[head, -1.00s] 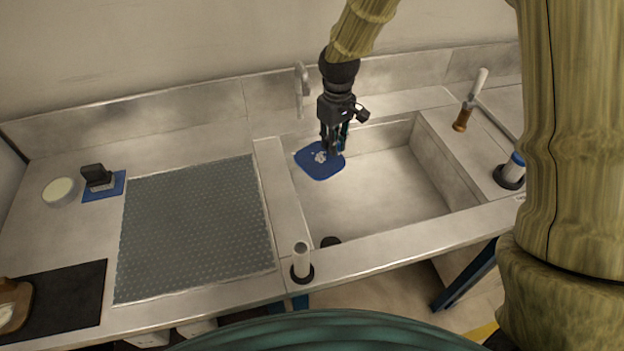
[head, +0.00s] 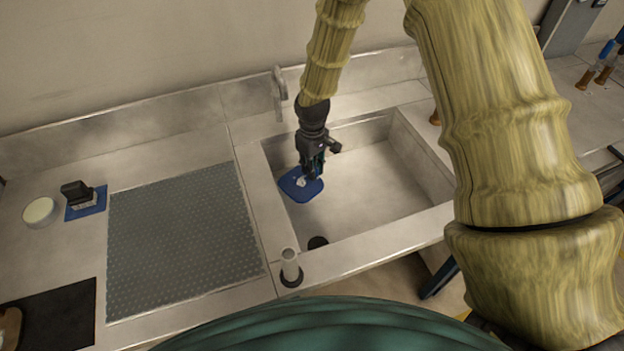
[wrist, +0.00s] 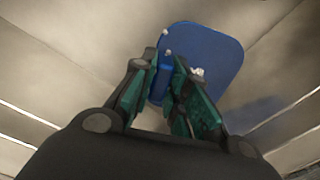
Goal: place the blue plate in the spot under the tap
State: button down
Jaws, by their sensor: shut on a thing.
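The blue plate (head: 297,190) is a rounded square with small whitish bits on it. It is at the left side of the sink basin (head: 370,195), near the back. My gripper (head: 312,174) reaches down over it and is shut on its near part. In the wrist view the plate (wrist: 212,60) extends beyond the green-padded fingers of my gripper (wrist: 170,92). A shadow beside the plate shows on the sink surface; I cannot tell whether the plate touches the bottom. The tap (head: 279,88) stands behind the basin, up and left of my gripper.
A grey perforated mat (head: 185,240) lies left of the sink. A white cylinder (head: 290,265) stands at the front rim. A black block (head: 76,193) on a blue pad and a round white dish (head: 40,212) are at the far left. The basin's right part is free.

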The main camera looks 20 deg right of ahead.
aim_at(312, 182)
jog(key=shift+f+p, duration=0.75)
jog(key=shift+f, duration=2.65)
jog(key=c, duration=1.4)
grip_release()
jog(key=shift+r+b, duration=1.65)
jog(key=shift+r, duration=4.35)
